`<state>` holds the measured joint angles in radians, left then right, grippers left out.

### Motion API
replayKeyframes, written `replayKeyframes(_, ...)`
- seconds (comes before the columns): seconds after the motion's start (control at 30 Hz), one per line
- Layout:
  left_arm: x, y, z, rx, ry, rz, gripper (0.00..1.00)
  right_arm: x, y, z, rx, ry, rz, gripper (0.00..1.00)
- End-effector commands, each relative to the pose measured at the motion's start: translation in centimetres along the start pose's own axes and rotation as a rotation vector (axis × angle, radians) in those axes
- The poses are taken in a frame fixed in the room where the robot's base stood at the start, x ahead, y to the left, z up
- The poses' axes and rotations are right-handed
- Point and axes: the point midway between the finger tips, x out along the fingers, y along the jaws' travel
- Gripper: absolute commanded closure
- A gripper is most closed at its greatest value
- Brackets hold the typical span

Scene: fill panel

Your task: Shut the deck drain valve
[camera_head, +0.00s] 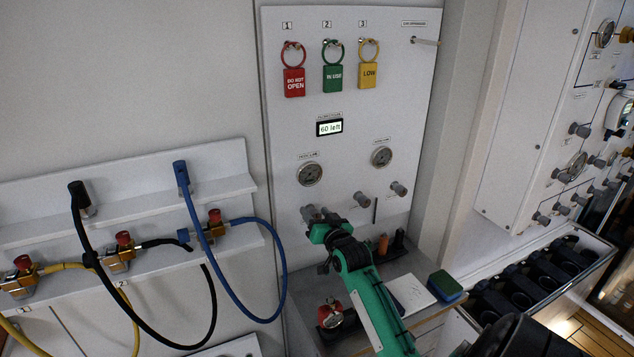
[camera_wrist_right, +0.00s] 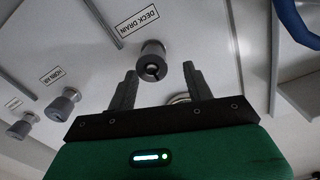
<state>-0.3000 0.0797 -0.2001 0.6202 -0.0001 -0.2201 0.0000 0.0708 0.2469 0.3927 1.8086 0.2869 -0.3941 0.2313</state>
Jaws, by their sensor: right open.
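The deck drain valve is a grey round knob (camera_wrist_right: 152,62) beside a DECK DRAIN label (camera_wrist_right: 137,20) in the right wrist view. In the head view the same knob (camera_head: 310,212) is at the lower left of the white panel, partly hidden by my right gripper. My right gripper (camera_wrist_right: 160,70) is open and empty, its two dark fingers pointing at the panel with the knob between their tips in the picture. I cannot tell whether they touch it. My green right arm reaches it from below in the head view (camera_head: 320,222). My left gripper is not in view.
Two similar knobs, (camera_head: 362,199) and (camera_head: 398,189), sit to the right on the panel. Gauges, a 60 left display (camera_head: 329,127) and three tags hang above. A blue hose (camera_head: 281,270) loops close on the left. A red-topped item (camera_head: 330,313) stands on the bench below.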

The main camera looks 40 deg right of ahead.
Motion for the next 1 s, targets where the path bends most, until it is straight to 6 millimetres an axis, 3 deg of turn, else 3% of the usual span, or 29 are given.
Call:
replayKeyframes(0.6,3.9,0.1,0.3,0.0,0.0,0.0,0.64,-0.1,-4.2,-13.7,0.0,0.004,0.0,0.48)
replayKeyframes(0.8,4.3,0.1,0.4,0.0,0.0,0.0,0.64,-0.1,-4.9,-16.1,0.001,0.001,0.0,0.48)
replayKeyframes(1.0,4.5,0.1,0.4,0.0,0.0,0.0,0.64,-0.1,-5.2,-16.9,0.001,-0.002,0.0,0.48)
